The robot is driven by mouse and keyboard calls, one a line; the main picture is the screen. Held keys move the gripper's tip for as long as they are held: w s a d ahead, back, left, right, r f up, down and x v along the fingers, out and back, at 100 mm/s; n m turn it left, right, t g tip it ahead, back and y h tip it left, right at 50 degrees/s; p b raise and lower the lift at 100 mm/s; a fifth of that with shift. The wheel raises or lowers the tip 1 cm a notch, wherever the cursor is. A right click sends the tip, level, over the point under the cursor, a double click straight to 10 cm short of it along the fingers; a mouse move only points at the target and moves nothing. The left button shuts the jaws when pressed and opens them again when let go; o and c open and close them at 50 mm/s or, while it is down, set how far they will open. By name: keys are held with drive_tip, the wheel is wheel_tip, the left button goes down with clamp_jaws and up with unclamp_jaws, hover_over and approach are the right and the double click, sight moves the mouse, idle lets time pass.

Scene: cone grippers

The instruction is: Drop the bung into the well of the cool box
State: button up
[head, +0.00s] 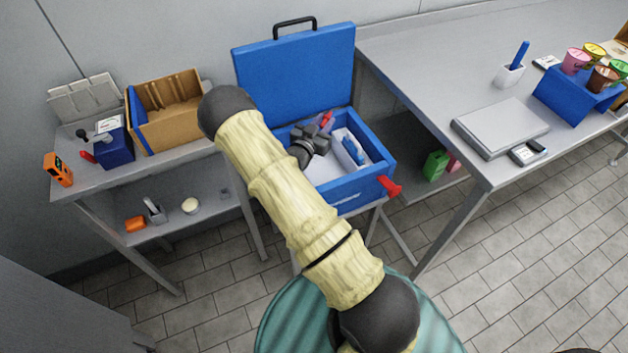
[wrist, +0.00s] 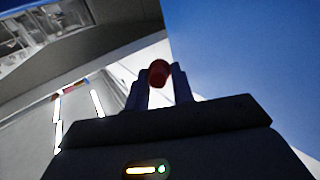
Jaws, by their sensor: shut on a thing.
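The blue cool box (head: 345,197) stands in the middle of the head view with its lid (head: 295,75) up at the back. Its well has a pale floor (head: 322,168), partly hidden by my arm. A white divider or tray (head: 349,150) with blue items takes up the well's right side. My gripper (head: 325,124) is over the back part of the open box. In the wrist view my gripper (wrist: 159,80) is shut on the red bung (wrist: 158,72), held at the fingertips. The bung's height above the well floor is hard to tell.
A red tap (head: 390,187) sticks out at the box's front right corner. A shelf unit with a cardboard box (head: 170,110) is at left. A steel bench (head: 450,60) with a scale (head: 500,125) is at right.

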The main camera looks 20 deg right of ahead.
wheel_tip(320, 180, down, 5)
drive_tip(key=b, duration=0.2)
drive_tip(key=shift+b, duration=0.35)
drive_tip(key=o, duration=0.8)
wheel_tip(320, 180, up, 10)
idle(0.9)
